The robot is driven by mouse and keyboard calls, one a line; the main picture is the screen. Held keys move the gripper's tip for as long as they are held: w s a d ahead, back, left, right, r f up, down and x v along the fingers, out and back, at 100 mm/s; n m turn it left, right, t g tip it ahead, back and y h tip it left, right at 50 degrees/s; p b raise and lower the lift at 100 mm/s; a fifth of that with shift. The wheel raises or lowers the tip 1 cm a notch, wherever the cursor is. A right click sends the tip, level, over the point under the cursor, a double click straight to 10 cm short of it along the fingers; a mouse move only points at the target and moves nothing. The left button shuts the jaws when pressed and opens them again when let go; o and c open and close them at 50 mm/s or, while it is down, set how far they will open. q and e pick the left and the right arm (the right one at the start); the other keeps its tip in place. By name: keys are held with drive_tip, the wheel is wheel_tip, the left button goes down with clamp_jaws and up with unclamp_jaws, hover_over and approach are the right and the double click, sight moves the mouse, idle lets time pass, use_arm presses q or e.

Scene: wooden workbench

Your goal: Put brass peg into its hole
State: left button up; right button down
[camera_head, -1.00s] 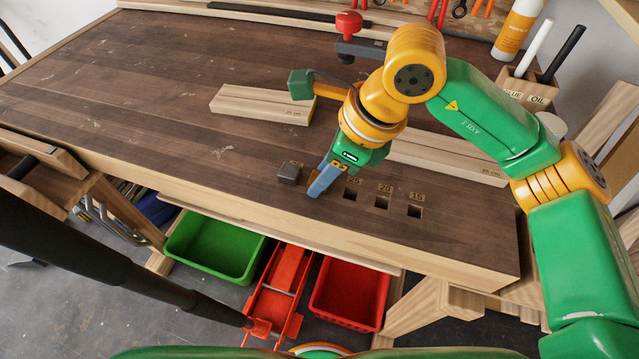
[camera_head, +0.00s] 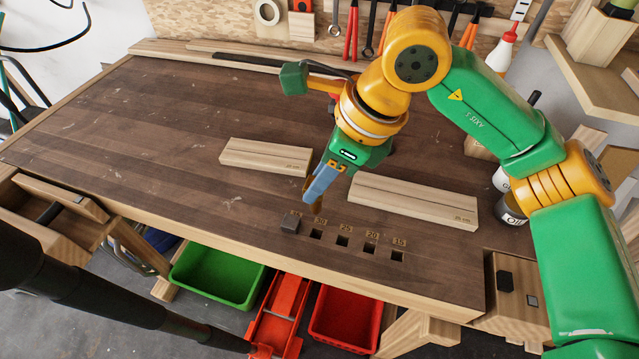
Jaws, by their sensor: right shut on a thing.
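My right gripper (camera_head: 316,196) points down over the bench, just behind the row of square holes. It is shut on a brownish piece, the brass peg (camera_head: 313,210), which shows only a little below the blue fingers. Most of the peg is hidden by the fingers. The empty holes labelled 30 (camera_head: 316,234), 25 (camera_head: 343,241), 20 (camera_head: 370,249) and 15 (camera_head: 397,256) run to the right along the front. A dark grey block (camera_head: 291,222) stands at the row's left end. The peg appears clear of the holes. My left gripper is out of view.
A short wooden board (camera_head: 264,157) lies behind left of the gripper, and a longer board (camera_head: 412,202) lies to the right. Green (camera_head: 215,275) and red (camera_head: 345,315) bins sit below the front edge. The bench's left side is clear.

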wheel_tip(320, 180, up, 12)
drive_tip(key=p, duration=0.7)
drive_tip(key=shift+p, duration=0.35)
drive_tip(key=shift+r, duration=0.1)
